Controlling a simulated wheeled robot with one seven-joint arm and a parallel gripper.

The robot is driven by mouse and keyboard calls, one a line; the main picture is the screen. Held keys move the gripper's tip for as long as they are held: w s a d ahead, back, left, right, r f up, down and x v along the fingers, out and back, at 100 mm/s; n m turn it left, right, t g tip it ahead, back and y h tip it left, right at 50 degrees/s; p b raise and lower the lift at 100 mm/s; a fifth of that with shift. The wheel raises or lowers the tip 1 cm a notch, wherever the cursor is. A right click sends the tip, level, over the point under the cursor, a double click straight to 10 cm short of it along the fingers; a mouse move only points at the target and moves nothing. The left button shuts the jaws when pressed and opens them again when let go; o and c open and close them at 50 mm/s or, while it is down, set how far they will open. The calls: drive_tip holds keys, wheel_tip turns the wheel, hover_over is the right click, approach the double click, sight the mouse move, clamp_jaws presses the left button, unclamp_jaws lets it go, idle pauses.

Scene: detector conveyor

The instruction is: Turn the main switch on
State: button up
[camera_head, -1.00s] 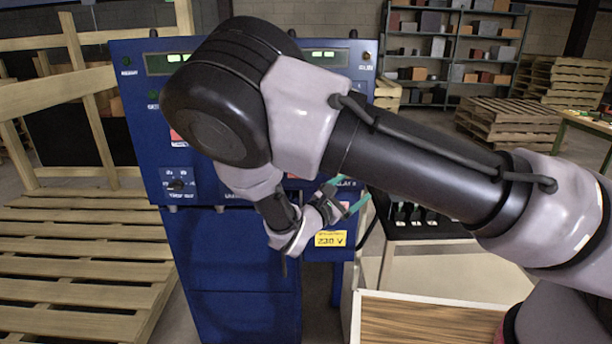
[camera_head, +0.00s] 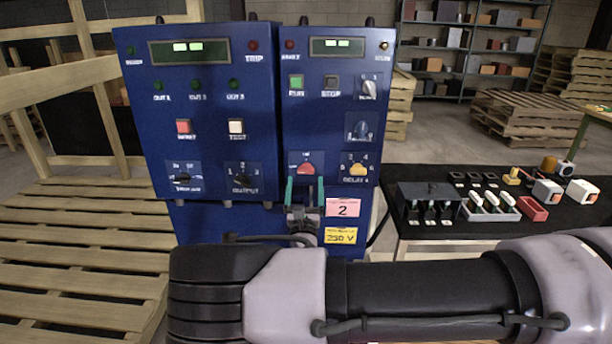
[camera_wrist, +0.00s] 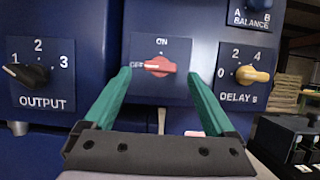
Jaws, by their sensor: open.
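The main switch is a red rotary knob (camera_wrist: 160,67) on the blue panel, marked ON above and OFF at its left. In the wrist view its pointer lies level toward OFF. It also shows in the head view (camera_head: 306,169), just above my fingertips. My gripper (camera_head: 304,187) is open, its two green fingers pointing at the panel. In the wrist view my gripper (camera_wrist: 160,80) frames the red knob between its fingertips. The fingers appear apart from the knob, though the exact depth gap is hard to tell.
A black OUTPUT knob (camera_wrist: 27,74) sits left of the red knob, and a yellow DELAY knob (camera_wrist: 250,74) sits right. Pink (camera_head: 342,208) and yellow labels (camera_head: 340,236) are below. A black table (camera_head: 440,178) with small parts stands at right.

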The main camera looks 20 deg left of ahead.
sight(306, 173)
drive_tip(key=shift+x, duration=1.95)
drive_tip(key=c, duration=1.4)
